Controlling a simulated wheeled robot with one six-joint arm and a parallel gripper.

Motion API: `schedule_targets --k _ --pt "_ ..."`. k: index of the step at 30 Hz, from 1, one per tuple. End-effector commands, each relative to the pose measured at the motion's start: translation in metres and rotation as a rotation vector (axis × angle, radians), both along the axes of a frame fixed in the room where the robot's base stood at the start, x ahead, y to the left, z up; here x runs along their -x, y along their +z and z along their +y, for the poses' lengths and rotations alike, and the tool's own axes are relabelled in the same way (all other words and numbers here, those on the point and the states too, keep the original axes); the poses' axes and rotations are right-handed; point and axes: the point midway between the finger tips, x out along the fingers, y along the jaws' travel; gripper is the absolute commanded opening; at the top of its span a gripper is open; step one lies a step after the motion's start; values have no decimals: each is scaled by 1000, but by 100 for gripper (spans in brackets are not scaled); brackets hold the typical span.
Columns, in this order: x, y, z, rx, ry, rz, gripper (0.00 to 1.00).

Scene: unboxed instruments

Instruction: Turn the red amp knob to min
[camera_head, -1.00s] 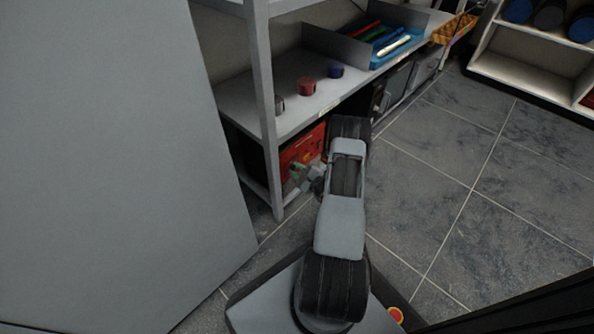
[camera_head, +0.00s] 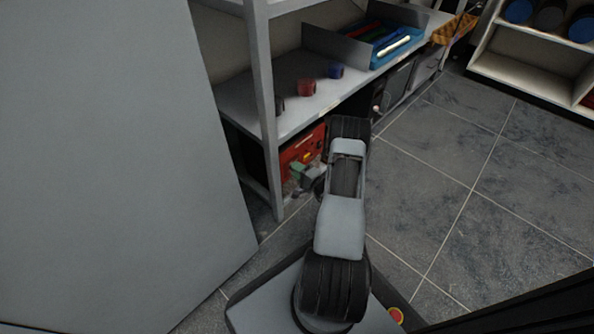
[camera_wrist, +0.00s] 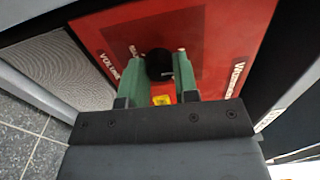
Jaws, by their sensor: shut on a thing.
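The red amp (camera_head: 301,146) stands on the low shelf in the head view, partly hidden by the shelf post and my arm. In the wrist view its red face (camera_wrist: 215,40) fills the upper middle, with white lettering at both sides. A round black knob (camera_wrist: 159,63) sits on this face. My gripper (camera_wrist: 159,68) has green fingers, one on each side of the knob, and is shut on it. The knob's pointer cannot be made out. In the head view my gripper (camera_head: 304,172) is small, in front of the amp.
A grey speaker grille (camera_wrist: 62,66) lies left of the red face. The grey shelf post (camera_head: 268,120) stands close left of my gripper. The tiled floor at right is clear.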

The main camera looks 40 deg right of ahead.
Motion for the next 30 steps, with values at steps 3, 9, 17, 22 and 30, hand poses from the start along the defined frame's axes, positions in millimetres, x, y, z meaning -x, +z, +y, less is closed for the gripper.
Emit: schedule_targets --k 3,9,17,22,30 --pt "1 -1 2 24 4 -2 5" --pt "1 -1 2 46 5 -6 5" --pt "1 -1 2 49 5 -6 5" --pt "1 -1 2 48 5 -6 34" --pt "0 -1 1 49 2 -8 54"
